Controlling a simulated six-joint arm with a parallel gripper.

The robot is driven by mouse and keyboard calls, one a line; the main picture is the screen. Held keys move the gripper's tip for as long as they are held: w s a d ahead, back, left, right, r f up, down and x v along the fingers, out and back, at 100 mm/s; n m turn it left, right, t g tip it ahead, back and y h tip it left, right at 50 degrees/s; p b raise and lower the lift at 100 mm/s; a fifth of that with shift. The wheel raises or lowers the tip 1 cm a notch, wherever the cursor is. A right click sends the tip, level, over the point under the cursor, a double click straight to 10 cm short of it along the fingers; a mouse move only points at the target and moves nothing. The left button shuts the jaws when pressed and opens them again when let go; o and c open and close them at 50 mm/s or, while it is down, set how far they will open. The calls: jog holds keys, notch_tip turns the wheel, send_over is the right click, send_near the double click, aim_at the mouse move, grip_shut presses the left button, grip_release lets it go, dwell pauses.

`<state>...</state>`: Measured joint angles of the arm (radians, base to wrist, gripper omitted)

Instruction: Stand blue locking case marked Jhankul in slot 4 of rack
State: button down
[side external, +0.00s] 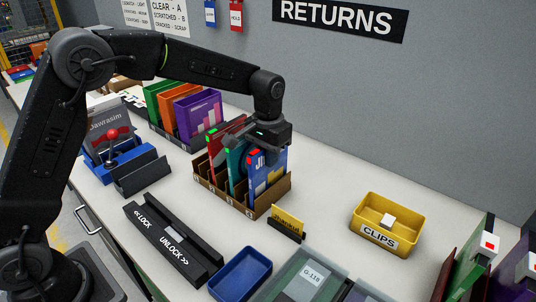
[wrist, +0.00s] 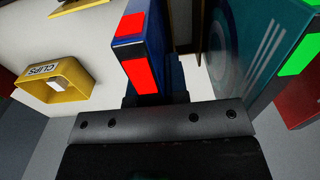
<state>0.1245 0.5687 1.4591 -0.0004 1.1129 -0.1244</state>
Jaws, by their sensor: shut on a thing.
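The blue case (side external: 268,180), with white lettering starting "JH" and a red patch at its top corner, stands upright at the right end of the brown rack (side external: 232,201). My gripper (side external: 262,140) is shut on its upper part. The case also fills the middle of the wrist view (wrist: 168,48), red patch facing the camera. Its lower edge is hidden by the rack's front, so I cannot tell whether it rests on the bottom. A teal case (wrist: 245,50) with a green patch and a red case (side external: 220,150) stand to its left in the rack.
A small stand with a yellow card (side external: 288,221) reading "Jhankul" is in front of the rack. A yellow clips bin (side external: 384,222) is at right, a black lock/unlock fixture (side external: 172,244) at front left, a blue tray (side external: 240,274) in front. Colored binders (side external: 197,115) stand behind.

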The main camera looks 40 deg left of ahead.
jog(key=c, duration=0.6)
grip_release()
jog(key=shift+c, duration=0.2)
jog(key=shift+r, duration=4)
